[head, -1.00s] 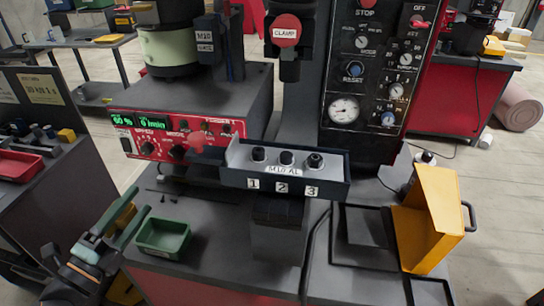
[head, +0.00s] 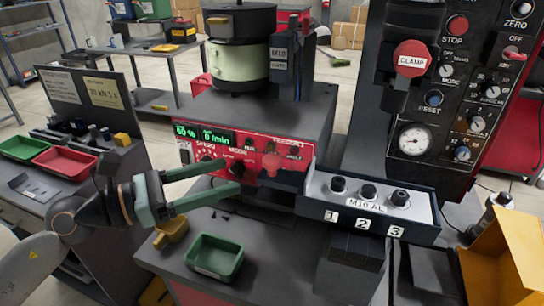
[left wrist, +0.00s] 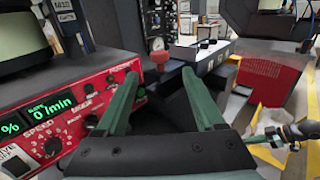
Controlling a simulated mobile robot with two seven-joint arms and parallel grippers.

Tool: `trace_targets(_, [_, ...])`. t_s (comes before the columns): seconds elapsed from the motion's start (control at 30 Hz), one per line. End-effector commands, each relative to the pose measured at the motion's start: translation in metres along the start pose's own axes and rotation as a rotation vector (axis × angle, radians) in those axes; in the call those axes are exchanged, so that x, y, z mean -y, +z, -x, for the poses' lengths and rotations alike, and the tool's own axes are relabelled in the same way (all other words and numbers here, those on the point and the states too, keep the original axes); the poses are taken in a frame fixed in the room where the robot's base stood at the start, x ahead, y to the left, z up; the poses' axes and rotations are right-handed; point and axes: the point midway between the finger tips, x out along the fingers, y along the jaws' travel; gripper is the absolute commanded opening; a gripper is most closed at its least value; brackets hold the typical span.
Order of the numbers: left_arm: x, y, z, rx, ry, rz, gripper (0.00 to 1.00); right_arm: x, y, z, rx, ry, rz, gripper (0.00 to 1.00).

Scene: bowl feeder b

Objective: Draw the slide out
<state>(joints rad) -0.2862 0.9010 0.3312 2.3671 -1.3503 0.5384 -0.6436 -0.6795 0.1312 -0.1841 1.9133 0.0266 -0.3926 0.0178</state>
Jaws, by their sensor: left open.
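The slide (head: 372,205) is a dark, grey-topped block with black knobs and the numbers 1, 2 and 3 on its front. A red knob (head: 271,164) stands at its left end, in front of the red feeder panel. In the left wrist view the red knob (left wrist: 158,58) shows just beyond the fingertips, with the slide (left wrist: 198,52) behind it. My left gripper (head: 238,174) is open and empty, its green fingers pointing right toward the red knob, apart from it.
The red feeder panel (head: 215,140) stands close behind my left gripper. A green tray (head: 214,257) and a small yellow item (head: 171,233) lie below it. A yellow guard (head: 510,258) stands at the right. The grey bench top between tray and slide is mostly clear.

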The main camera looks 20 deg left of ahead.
Motion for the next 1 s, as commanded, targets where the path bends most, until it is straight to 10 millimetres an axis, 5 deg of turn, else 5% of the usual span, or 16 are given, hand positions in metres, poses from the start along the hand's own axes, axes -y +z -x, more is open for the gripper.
trace_targets(0.7, [-0.001,0.004,-0.085,0.006,0.002,0.005,0.7,0.003,-0.037,0.033,0.0,0.0,0.0,0.0])
trace_targets(1.0, [0.0,0.001,-0.102,0.002,0.001,0.002,0.7,0.003,-0.04,0.036,0.0,0.0,0.0,0.0])
